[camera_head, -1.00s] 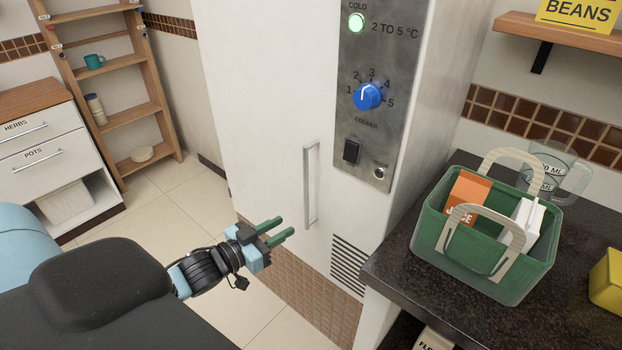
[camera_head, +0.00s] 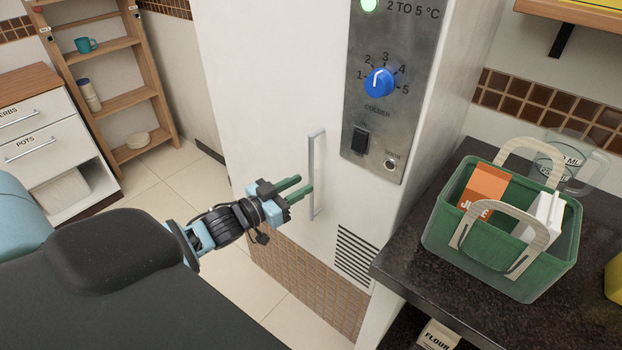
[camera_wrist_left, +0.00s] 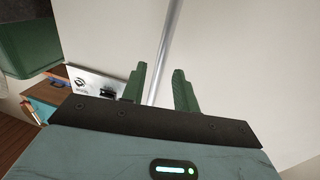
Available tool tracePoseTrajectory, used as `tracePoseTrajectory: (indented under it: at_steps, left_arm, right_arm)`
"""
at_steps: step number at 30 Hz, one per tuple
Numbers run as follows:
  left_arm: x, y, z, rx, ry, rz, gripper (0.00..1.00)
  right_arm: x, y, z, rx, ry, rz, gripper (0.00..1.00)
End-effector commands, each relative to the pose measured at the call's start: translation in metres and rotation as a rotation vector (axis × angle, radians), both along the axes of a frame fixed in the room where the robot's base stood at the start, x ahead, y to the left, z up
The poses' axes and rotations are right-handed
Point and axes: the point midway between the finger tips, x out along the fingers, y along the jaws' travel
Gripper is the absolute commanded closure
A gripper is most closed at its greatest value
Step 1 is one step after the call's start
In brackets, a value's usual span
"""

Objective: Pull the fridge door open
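The fridge door (camera_head: 255,95) is a tall white panel and looks shut. Its upright metal bar handle (camera_head: 317,172) is near the control panel. My left gripper (camera_head: 297,190) is open, its green fingers pointing at the lower part of the handle. In the left wrist view the handle (camera_wrist_left: 165,50) runs up from between the two fingers of my left gripper (camera_wrist_left: 158,88). The fingers stand on either side of it, apart, and I cannot tell whether they touch it. My right gripper is not in view.
A metal control panel (camera_head: 385,90) with a blue dial (camera_head: 379,82) is right of the handle. A dark counter (camera_head: 400,262) holds a green basket (camera_head: 500,262) with cartons. A wooden shelf (camera_head: 130,98) and a drawer unit (camera_head: 40,140) stand at the left. Tiled floor (camera_head: 165,200) is free between.

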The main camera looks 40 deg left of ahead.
Motion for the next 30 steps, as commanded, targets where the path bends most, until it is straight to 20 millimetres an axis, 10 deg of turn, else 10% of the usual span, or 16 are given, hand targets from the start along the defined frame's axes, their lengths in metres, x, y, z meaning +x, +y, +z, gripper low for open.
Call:
tracePoseTrajectory:
  at_steps: [23, 30]
  left_arm:
    - [0.042, -0.012, 0.000, -0.001, 0.000, -0.001, 0.70]
    - [0.042, -0.013, 0.000, -0.001, 0.000, -0.001, 1.00]
  right_arm:
    - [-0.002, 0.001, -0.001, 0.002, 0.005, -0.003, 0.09]
    - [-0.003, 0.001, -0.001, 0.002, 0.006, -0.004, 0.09]
